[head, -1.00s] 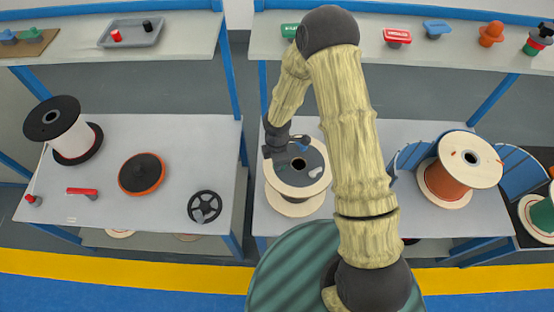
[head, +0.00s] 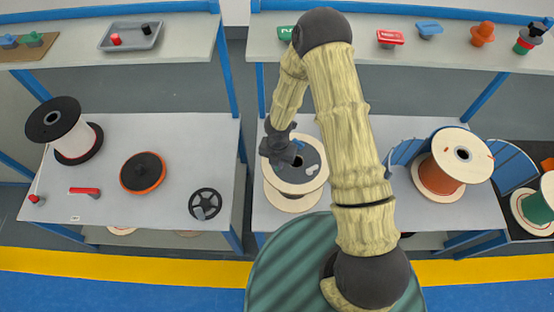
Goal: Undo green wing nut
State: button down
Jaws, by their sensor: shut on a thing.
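A pale wooden spool (head: 289,204) with a dark grey top disc (head: 314,157) lies flat on the right bench. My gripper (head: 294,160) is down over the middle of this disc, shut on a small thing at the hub. My own fingers hide that thing, so its colour and shape cannot be told. A green winged knob (head: 33,39) sits beside a blue one on a brown board (head: 18,53) on the upper left shelf.
An orange-brown spool (head: 465,154) stands on the bench to the right. A black handwheel (head: 205,204), an orange-rimmed disc (head: 143,173) and a black-and-white spool (head: 70,130) are on the left bench. Red, blue and orange parts line the upper right shelf.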

jog(key=shift+d+n+p, duration=0.2)
jog(key=shift+n+p, duration=0.3)
jog(key=shift+n, duration=0.8)
jog(key=c, duration=1.5)
grip_release()
notch_tip(320, 180, up, 17)
jog(key=shift+r+p, duration=0.2)
jog(key=shift+p, duration=0.75)
